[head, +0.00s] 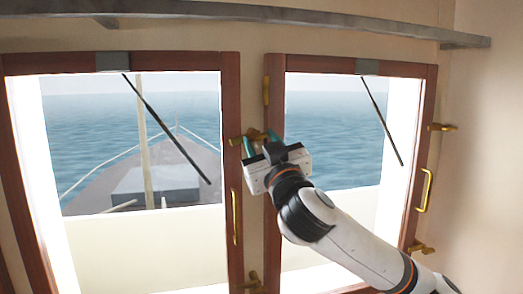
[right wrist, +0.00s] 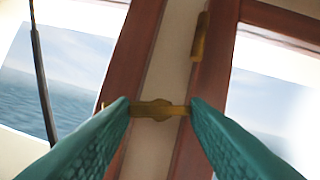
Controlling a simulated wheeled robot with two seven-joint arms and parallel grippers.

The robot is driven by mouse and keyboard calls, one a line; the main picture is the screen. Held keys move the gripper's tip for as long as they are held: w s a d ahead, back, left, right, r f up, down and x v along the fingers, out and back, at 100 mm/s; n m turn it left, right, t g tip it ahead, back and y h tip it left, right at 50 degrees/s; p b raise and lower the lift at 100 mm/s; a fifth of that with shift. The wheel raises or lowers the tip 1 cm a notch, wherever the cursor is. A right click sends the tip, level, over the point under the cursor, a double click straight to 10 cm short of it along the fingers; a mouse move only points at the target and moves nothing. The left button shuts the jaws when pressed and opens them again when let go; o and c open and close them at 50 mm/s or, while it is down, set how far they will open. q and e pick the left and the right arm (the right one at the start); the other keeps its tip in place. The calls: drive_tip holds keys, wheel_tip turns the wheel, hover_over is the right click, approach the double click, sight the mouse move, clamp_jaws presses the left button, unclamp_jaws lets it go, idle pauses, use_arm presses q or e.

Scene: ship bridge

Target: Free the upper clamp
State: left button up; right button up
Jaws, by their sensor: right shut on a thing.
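A brass upper clamp (head: 236,141) sits on the post between the two windows. It also shows in the right wrist view (right wrist: 156,110), lying across the post with its ends towards both frames. My right gripper (head: 261,141) reaches up from the lower right and is shut on this clamp, its teal fingers on either side of it. The fingers (right wrist: 160,106) hide the clamp's ends in part. Another upper clamp (head: 443,127) is at the right window's right edge. My left gripper is not in view.
The left window (head: 230,90) and right window (head: 428,100) have red-brown frames, brass handles (head: 235,217) and lower clamps (head: 420,248). A brass hinge (head: 266,90) is above the gripper. A grey rail (head: 300,17) runs above the windows.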

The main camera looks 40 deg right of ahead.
drive_tip(key=n+y+b, duration=0.1)
drive_tip(key=n+y, duration=0.1)
drive_tip(key=n, duration=0.2)
drive_tip(key=n+y+b, duration=0.1)
drive_tip(key=n+y, duration=0.1)
drive_tip(key=n, duration=0.3)
drive_tip(key=shift+s+d+b, duration=0.15)
drive_tip(key=shift+d+b, duration=0.05)
drive_tip(key=shift+b, duration=0.15)
drive_tip(key=n, duration=0.2)
drive_tip(key=n+g+y, duration=0.1)
drive_tip(key=n, duration=0.1)
drive_tip(key=r+n+y, duration=0.1)
drive_tip(key=n, duration=0.1)
drive_tip(key=shift+d+n+g+b, duration=0.1)
drive_tip(key=shift+n+g+b, duration=0.25)
drive_tip(key=shift+n+g, duration=0.05)
drive_tip(key=shift+n+g+y+p, duration=0.4)
drive_tip(key=shift+n+y+p, duration=0.15)
drive_tip(key=shift+n, duration=0.65)
drive_tip(key=o, duration=1)
drive_tip(key=shift+s+f, duration=0.1)
